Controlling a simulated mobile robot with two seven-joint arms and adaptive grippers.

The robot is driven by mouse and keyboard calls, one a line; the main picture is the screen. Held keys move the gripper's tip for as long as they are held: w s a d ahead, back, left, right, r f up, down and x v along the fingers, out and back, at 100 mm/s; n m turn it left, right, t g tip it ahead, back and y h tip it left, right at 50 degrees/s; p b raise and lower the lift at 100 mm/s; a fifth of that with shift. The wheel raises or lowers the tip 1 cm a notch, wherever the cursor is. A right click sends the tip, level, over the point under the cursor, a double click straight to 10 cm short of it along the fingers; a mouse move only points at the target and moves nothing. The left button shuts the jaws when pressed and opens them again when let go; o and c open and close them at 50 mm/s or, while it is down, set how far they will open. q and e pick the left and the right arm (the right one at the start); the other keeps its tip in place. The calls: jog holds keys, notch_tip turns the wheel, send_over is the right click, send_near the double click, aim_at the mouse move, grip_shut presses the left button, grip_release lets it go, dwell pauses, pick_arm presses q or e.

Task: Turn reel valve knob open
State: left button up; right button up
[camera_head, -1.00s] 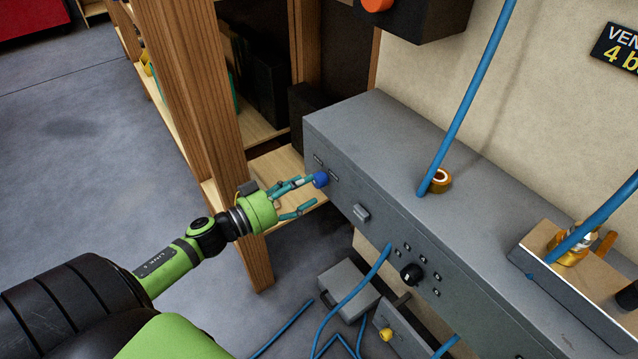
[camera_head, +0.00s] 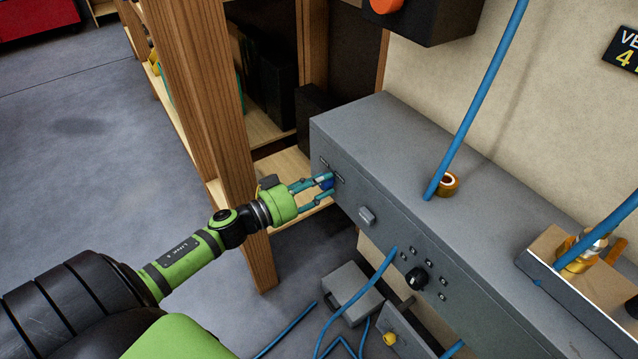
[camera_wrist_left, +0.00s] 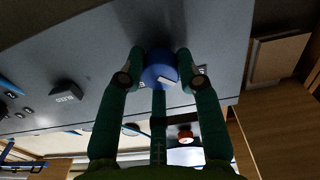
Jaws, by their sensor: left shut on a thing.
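The blue round knob (camera_head: 327,183) sits on the front face of the grey cabinet (camera_head: 420,160), near its left end. It also shows in the left wrist view (camera_wrist_left: 159,72), between the fingers. My left gripper (camera_head: 322,188) is green with teal fingers and is shut on the blue knob. In the head view the fingers partly cover the knob. My right gripper does not show in either view.
A wooden post (camera_head: 205,110) and shelf stand left of the knob, close to my left arm. A black knob (camera_head: 417,279) and a grey switch block (camera_head: 367,215) are further right on the panel. Blue hoses (camera_head: 470,110) rise from the cabinet top.

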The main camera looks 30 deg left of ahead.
pick_arm(q)
jog(key=shift+r, duration=0.1)
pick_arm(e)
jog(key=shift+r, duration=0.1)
pick_arm(q)
jog(key=shift+m+p, duration=1.55)
jog(key=shift+m, duration=7.55)
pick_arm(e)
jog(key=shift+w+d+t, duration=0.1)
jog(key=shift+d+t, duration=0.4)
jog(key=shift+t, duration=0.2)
